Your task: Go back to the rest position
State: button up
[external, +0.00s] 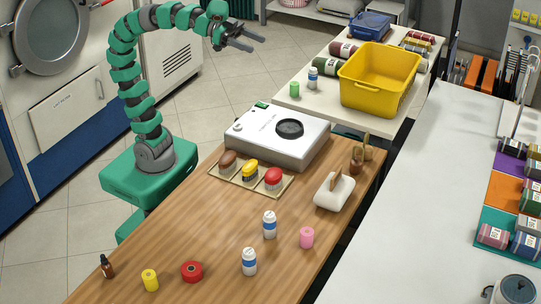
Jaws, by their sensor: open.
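My gripper (242,40) is at the end of my green arm at the upper middle of the external view. It is raised well above the floor, beyond the far end of the wooden table, and points to the right. Its two dark fingers are apart, and nothing shows between them. My arm rises from its green base at the left side of the wooden table (215,225) and curves over to the right at the top.
A white device (270,150), a tray of brushes (225,179), bottles (269,225) and spools (307,237) stand on the wooden table. A yellow bin (375,92) stands on the pale table behind. A large machine (60,40) is at left. Floor around my base is clear.

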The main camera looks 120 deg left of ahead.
jog(key=shift+s+d+r+h, duration=0.2)
jog(key=shift+d+r, duration=0.1)
jog(key=shift+d, duration=0.35)
jog(key=shift+s+d+r+h, duration=0.2)
jog(key=shift+d+r, duration=0.1)
jog(key=shift+d, duration=0.3)
jog(key=shift+r, duration=0.1)
